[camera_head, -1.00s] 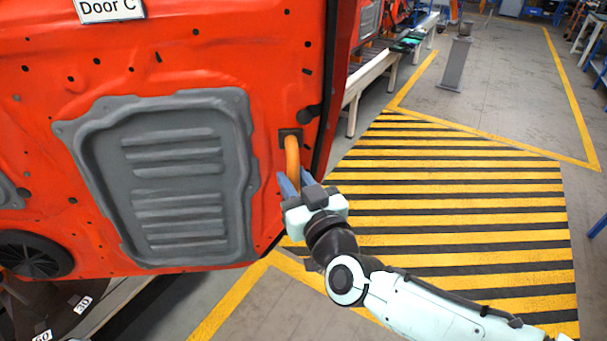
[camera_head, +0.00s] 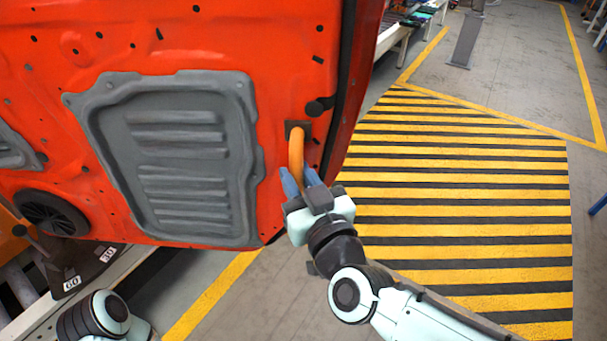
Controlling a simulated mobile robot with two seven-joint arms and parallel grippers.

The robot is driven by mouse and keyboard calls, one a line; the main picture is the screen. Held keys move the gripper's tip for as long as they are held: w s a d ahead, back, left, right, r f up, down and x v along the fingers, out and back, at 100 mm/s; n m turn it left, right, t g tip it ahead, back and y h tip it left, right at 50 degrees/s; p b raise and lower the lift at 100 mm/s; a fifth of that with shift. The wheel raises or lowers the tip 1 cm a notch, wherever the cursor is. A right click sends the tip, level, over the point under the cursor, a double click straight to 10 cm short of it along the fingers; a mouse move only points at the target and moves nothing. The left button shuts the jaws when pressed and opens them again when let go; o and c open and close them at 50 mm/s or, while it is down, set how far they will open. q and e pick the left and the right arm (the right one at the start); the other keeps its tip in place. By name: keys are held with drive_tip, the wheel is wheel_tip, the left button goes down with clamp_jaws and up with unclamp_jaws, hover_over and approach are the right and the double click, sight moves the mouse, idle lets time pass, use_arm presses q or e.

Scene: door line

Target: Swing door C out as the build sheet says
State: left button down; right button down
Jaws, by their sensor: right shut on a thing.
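The orange-red door (camera_head: 262,60), with a grey ribbed inner panel (camera_head: 180,160) and a black round speaker (camera_head: 48,216), fills the left half. An orange pull handle (camera_head: 296,150) hangs near its right edge. My right gripper (camera_head: 302,178) has its blue fingers shut around the lower end of the handle. No build sheet is in view. My left gripper is out of view.
A yellow-and-black striped floor zone (camera_head: 460,210) lies clear to the right of the door. A grey post (camera_head: 465,40) stands beyond it. A conveyor (camera_head: 395,35) runs behind the door. A pale rail (camera_head: 40,320) is at the lower left.

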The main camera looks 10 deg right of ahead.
drive_tip(key=shift+a, duration=0.25)
drive_tip(key=c, duration=1)
unclamp_jaws()
drive_tip(key=shift+c, duration=0.2)
drive_tip(key=shift+a, duration=0.15)
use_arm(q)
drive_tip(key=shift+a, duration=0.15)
use_arm(e)
drive_tip(key=shift+d, duration=0.2)
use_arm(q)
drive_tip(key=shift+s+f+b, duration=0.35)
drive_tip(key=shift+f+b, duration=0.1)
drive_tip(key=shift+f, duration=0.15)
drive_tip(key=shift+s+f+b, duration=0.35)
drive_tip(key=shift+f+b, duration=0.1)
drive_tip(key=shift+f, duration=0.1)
use_arm(e)
drive_tip(key=v, duration=1.3)
drive_tip(key=shift+s, duration=0.15)
